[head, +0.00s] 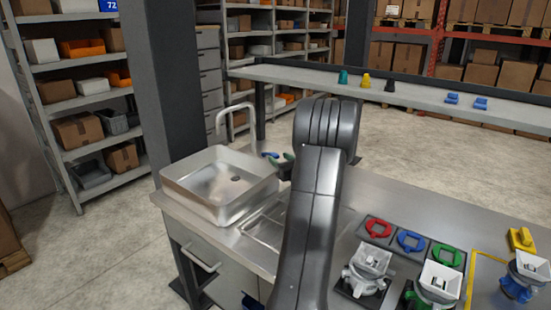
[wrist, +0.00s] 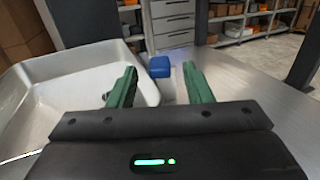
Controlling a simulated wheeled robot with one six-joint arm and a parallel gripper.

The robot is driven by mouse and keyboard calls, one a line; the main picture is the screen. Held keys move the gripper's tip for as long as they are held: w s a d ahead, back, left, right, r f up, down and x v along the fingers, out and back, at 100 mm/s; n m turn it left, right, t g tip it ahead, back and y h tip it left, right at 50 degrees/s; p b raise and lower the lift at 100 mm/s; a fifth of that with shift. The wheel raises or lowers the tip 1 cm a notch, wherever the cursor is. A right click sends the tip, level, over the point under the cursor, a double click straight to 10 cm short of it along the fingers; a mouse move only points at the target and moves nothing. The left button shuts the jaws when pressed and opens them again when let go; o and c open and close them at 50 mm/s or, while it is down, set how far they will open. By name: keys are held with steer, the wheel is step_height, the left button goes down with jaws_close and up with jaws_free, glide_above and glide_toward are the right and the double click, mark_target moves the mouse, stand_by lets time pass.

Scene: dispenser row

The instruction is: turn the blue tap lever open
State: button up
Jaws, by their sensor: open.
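The blue tap lever (wrist: 159,66) shows in the wrist view as a small blue block, in line with the gap between my fingertips. A small part of it (head: 269,155) shows in the head view, right of the sink. My gripper (wrist: 159,72) is open, with one green finger on each side of the gap. Clear space shows between the lever and each finger, and nothing is held. In the head view my gripper (head: 283,160) is small and partly hidden by my arm. The grey tap spout (head: 236,109) arches up behind the sink.
The white sink (head: 217,212) lies left of my gripper. Red (head: 378,227), blue (head: 411,241) and green (head: 446,255) rings lie on the bench at right, with dispensers (head: 367,270) in front. A dark post (head: 166,75) stands behind the sink. A long shelf (head: 420,97) runs behind.

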steer(key=b+v, duration=0.1)
steer(key=v, duration=0.8)
steer(key=shift+s+d, duration=0.1)
steer(key=shift+c, duration=0.3)
